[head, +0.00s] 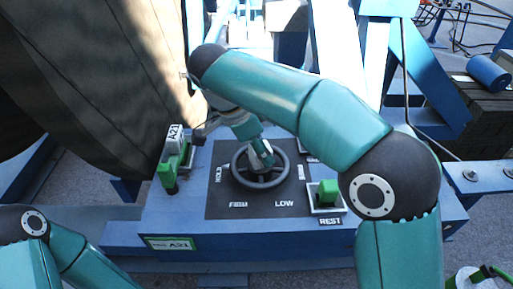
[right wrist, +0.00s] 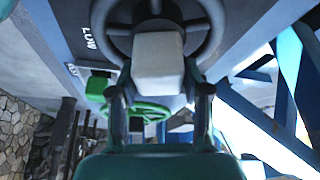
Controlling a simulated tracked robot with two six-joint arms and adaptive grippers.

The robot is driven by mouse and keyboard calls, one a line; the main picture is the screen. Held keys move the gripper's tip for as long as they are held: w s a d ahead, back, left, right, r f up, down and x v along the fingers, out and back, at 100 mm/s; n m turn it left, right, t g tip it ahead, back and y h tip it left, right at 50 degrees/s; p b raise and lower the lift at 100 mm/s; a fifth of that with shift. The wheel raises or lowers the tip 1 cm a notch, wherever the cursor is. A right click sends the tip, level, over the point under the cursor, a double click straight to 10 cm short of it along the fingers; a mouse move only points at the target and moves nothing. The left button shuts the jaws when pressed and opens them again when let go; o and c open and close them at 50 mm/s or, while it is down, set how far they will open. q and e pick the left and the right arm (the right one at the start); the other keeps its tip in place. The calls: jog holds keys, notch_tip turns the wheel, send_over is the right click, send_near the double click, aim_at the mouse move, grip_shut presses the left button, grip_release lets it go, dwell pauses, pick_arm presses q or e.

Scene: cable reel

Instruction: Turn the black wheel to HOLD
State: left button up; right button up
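The black wheel (head: 236,178) lies on a dark panel (head: 222,205) marked HOLD at its left, FIRM at lower left and LOW at lower right. In the right wrist view the wheel (right wrist: 214,22) fills the top, with a pale block (right wrist: 158,65) in front of its hub. My right gripper (head: 262,156) reaches down over the wheel's middle. Its two fingers (right wrist: 160,92) stand apart on either side of the block, with a gap showing at the right finger; contact is unclear. Which mark the wheel points to cannot be told. My left gripper is outside the view.
A green handle (head: 328,189) sits above the REST label; another green handle (head: 169,172) stands by the A21 tag. The large dark reel (head: 90,90) rises at left. Blue frame beams (head: 425,85) stand at right.

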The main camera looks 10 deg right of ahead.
aim_at(249, 164)
jog(key=o, duration=0.4)
jog(key=shift+w+a+r, duration=0.1)
jog(key=shift+w, duration=0.1)
jog(key=shift+s, duration=0.1)
jog(key=shift+v, duration=3.65)
